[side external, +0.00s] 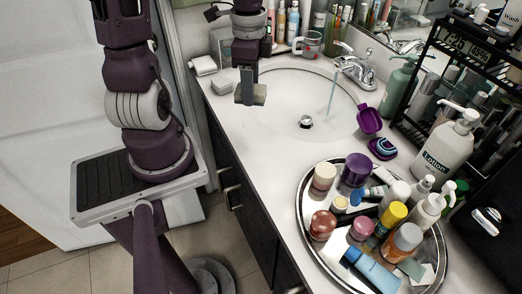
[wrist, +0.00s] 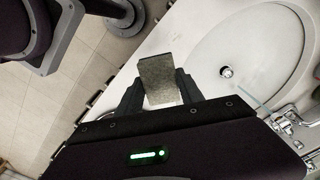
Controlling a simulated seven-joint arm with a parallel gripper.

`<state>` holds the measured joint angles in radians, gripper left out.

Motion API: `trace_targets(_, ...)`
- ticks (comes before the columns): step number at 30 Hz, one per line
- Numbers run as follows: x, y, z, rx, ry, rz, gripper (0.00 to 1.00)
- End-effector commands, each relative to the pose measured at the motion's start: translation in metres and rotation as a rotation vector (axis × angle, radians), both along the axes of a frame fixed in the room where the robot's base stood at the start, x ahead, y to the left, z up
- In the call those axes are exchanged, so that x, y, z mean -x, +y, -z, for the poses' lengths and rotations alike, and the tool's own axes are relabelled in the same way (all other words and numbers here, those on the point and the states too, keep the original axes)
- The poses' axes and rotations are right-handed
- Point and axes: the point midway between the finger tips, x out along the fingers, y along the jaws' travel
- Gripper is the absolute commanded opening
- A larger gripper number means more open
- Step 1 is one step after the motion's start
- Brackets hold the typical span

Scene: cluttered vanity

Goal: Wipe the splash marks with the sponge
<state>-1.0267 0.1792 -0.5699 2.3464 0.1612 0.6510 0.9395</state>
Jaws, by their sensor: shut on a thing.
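My gripper (side external: 247,97) is above the left rim of the sink (side external: 283,88), pointing down. It is shut on a grey-green sponge (side external: 259,95), a small rectangular block. The wrist view shows the sponge (wrist: 158,80) between the two fingers (wrist: 158,92), over the counter edge beside the basin (wrist: 250,50). The sponge appears to be held above the counter; I cannot tell its exact height. I cannot clearly make out splash marks on the counter or basin.
Water runs from the faucet (side external: 357,68). A round tray (side external: 304,222) crowded with bottles and jars stands at the front right. A lotion bottle (side external: 447,148) and black rack (side external: 470,45) stand at right. White blocks (side external: 203,65) lie at left. The front-left counter (side external: 268,165) is clear.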

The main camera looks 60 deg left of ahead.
Motion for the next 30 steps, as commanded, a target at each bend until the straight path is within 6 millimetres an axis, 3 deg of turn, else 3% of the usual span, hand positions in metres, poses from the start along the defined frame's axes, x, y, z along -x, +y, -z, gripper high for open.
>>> trace_targets(6, 0.001, -0.069, 0.027, 0.008, -0.002, 0.685, 0.00)
trace_targets(10, 0.004, -0.095, 0.032, 0.005, -0.003, 0.939, 0.00)
trace_targets(14, 0.005, -0.104, 0.034, 0.002, -0.002, 1.028, 0.00)
trace_targets(22, 0.005, -0.104, 0.037, 0.002, 0.000, 1.029, 0.00)
trace_targets(30, 0.006, -0.105, 0.087, 0.005, 0.002, 1.030, 0.00)
